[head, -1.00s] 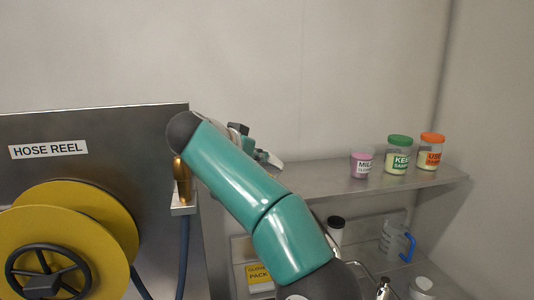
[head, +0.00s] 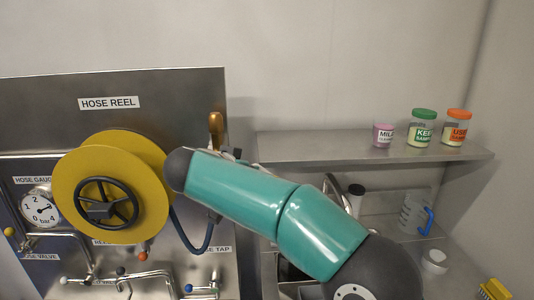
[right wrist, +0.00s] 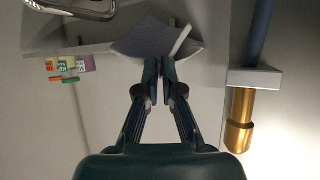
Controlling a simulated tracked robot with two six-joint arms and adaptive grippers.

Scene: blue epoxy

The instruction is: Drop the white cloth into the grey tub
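My right arm crosses the middle of the head view, and its forearm hides most of the right gripper, of which only small dark parts show. In the right wrist view the right gripper (right wrist: 160,66) has its fingertips close together. A pale grey-white fan-shaped piece with a brighter white fold, which looks like the white cloth (right wrist: 150,40), spreads just beyond the fingertips and appears pinched between them. I cannot make out a grey tub for sure; a steel-edged basin is partly hidden under my arm in the head view. My left gripper is not in view.
A steel panel carries the yellow hose reel (head: 85,180), a gauge (head: 40,208), pipes and a brass nozzle (head: 216,124). A shelf (head: 330,150) at right holds several lidded jars. A blue-handled jug (head: 412,212) and a white cup (head: 434,261) stand below it.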

